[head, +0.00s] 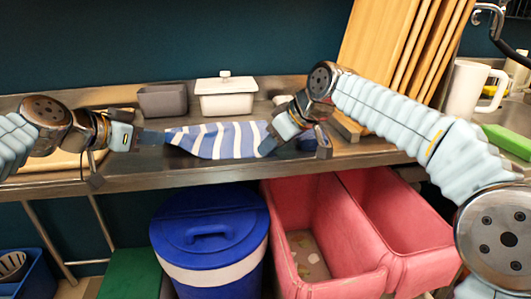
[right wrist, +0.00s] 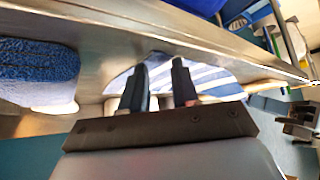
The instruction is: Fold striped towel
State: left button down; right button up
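The blue-and-white striped towel (head: 222,138) lies spread on the metal counter, its surface uneven. My left gripper (head: 152,137) is at the towel's left end, its dark fingers close to the edge. I cannot tell whether they touch it or how far they are apart. My right gripper (head: 268,146) is at the towel's right end. In the right wrist view its two fingers (right wrist: 160,86) stand apart, with the striped towel (right wrist: 210,80) showing between and beyond them. Contact with the towel is unclear.
A grey container (head: 162,100) and a white lidded box (head: 226,97) stand behind the towel. Wooden boards (head: 385,45) and a white mug (head: 466,90) are at right. Below are a blue bin (head: 210,232) and pink bins (head: 340,225).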

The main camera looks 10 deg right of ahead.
jog(key=shift+f, duration=0.25)
grip_shut()
jog(key=shift+r, duration=2.65)
pick_arm(q)
jog(key=c, duration=1.3)
grip_release()
